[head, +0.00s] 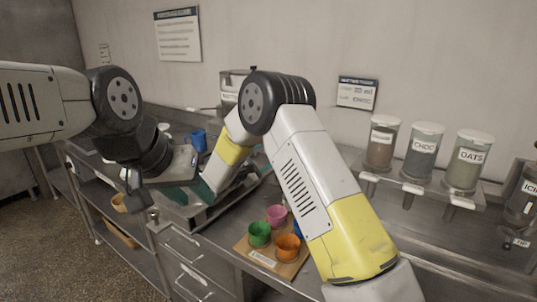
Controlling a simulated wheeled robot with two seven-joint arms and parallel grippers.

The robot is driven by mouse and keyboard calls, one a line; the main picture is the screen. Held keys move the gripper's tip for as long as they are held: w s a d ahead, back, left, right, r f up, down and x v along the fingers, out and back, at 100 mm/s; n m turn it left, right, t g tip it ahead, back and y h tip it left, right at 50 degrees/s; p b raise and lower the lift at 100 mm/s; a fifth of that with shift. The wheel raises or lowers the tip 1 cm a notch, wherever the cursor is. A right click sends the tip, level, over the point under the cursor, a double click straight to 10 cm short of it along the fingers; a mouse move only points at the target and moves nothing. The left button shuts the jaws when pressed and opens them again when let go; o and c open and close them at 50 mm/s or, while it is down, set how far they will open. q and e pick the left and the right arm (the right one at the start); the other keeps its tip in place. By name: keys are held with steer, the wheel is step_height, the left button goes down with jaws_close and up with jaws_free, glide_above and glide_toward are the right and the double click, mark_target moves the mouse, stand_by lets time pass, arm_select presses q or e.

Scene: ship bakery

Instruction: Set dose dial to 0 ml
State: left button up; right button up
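No dose dial can be made out in the head view. A pale machine (230,80) with a partly hidden label stands at the back wall, largely covered by my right arm. My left gripper (160,183) hangs over the left part of the counter, its dark wrist above it. Its fingers are dark and small, and I cannot tell whether they are open or shut. I see nothing clearly held in it. My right arm bends down behind the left gripper, and its gripper is hidden.
Labelled dispensers, including CHOC (421,155) and OATS (467,165), stand on a shelf at right. An icing dispenser (524,200) is at the right edge. A wooden board (241,250) holds green, pink and orange cups. A blue cup (199,140) stands behind my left gripper.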

steer(key=shift+x, duration=1.5)
jaws_close()
steer(key=shift+n, duration=0.3)
steer(key=n, duration=0.8)
steer(key=shift+n, duration=0.3)
